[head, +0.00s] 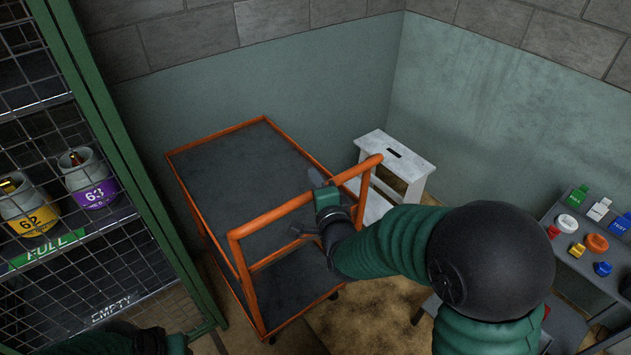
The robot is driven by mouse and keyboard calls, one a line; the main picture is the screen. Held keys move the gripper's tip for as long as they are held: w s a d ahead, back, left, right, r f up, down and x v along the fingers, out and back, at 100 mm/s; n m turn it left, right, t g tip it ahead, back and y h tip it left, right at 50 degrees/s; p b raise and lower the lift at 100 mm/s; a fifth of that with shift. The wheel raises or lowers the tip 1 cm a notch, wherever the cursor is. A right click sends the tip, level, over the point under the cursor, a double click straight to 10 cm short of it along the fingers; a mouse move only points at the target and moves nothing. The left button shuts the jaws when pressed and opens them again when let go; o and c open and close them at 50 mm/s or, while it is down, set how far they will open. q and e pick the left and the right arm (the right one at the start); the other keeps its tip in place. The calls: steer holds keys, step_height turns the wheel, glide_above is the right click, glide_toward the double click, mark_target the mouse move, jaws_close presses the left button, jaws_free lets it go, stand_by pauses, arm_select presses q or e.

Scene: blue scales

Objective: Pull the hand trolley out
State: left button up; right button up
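The hand trolley (268,124) has an orange tubular frame and two dark decks, and stands by the green wall. Its orange push handle (262,222) faces me. My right gripper (310,205) is at the middle of the handle's top bar, with its fingers spread apart, one above and one below the bar. I cannot tell whether they touch it. My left gripper (178,345) shows only partly at the bottom left edge, dark and cut off; its fingers are hidden.
A green mesh cage (128,165) with numbered gas cylinders (88,180) stands close on the left. A white step stool (401,157) is right of the trolley. A grey table (567,240) with coloured items is at the far right. Some floor shows in front of the trolley.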

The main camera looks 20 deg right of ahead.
jaws_close()
steer(key=shift+d+f, duration=0.1)
steer(key=shift+f, duration=0.05)
stand_by(0.9)
